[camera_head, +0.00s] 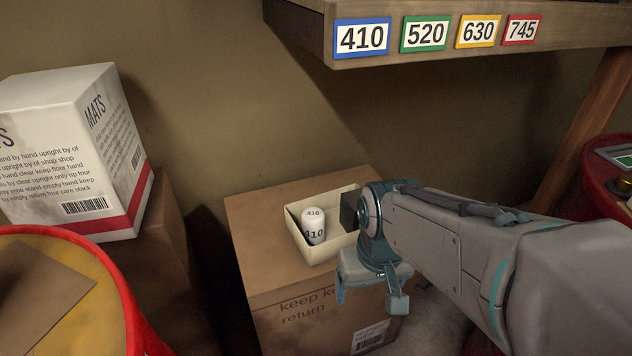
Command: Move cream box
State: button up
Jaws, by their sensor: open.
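The cream box (326,254) is a small open tray on top of a brown cardboard carton (262,225). A white cylinder marked 410 (314,226) stands upright inside it. My gripper (370,298) is open, in front of and to the right of the cream box, with its fingers pointing down before the carton's front. My wrist hides the right end of the cream box. I cannot tell whether the gripper touches the box; nothing shows between the fingers.
A wooden shelf (480,62) with labels 410, 520, 630 and 745 overhangs at upper right. A white MATS box (70,150) stands at left. A red-rimmed drum (135,320) is at lower left, another red drum (592,180) at right. A dark block (349,210) shows beside my wrist.

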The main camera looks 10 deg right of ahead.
aim_at(337, 238)
jog(key=k, duration=1.25)
jog(key=z, duration=0.6)
jog(key=i, duration=1.4)
jog(key=u, duration=0.45)
